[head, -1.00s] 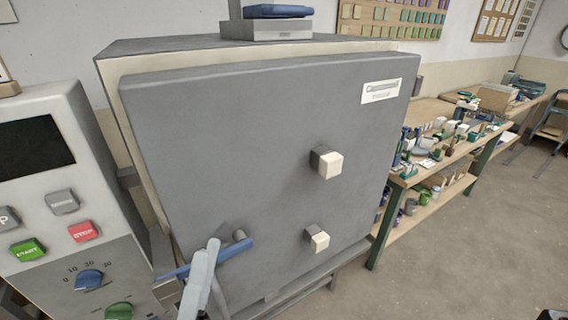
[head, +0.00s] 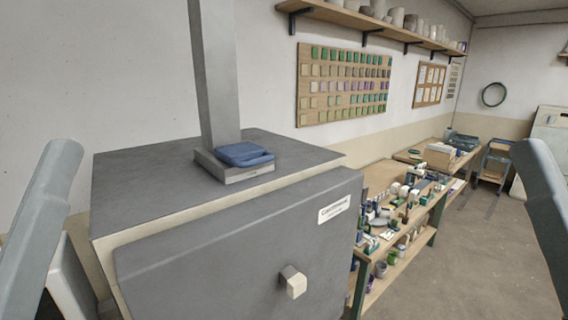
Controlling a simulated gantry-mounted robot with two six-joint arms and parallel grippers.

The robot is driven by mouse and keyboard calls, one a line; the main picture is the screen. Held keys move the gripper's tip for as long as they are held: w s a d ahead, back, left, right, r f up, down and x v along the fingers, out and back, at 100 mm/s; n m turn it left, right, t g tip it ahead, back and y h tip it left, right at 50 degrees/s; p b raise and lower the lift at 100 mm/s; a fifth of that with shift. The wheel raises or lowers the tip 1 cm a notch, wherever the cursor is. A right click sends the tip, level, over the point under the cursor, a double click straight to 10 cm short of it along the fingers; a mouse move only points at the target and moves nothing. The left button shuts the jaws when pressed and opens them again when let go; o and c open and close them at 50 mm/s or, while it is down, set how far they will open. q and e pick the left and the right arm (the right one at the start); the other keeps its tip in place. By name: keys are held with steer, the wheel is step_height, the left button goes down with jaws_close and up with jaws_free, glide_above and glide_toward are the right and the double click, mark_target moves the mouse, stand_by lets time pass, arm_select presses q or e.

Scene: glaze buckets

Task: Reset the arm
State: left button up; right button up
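Only links of my two arms show in the head view, one at the left edge and one at the right edge, both raised. Neither gripper is in the picture, so I cannot see their fingers or whether they hold anything. In front of me stands a large grey kiln (head: 240,240), its door shut, with a pale square knob (head: 295,284) on the door. No gripper shows at the door.
The floor (head: 470,270) at right is open.

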arm_select(q)
step_height(320, 180, up, 21)
steer(key=p, duration=1.7)
arm_select(e)
step_height(320, 180, up, 21)
arm_select(q)
step_height(320, 180, down, 25)
steer(key=b, duration=2.4)
steer(key=shift+r+b, duration=0.2)
steer(key=shift+b, duration=0.1)
arm_select(e)
step_height(320, 180, down, 25)
steer(key=shift+r, duration=0.2)
arm_select(q)
steer(key=shift+c, duration=0.3)
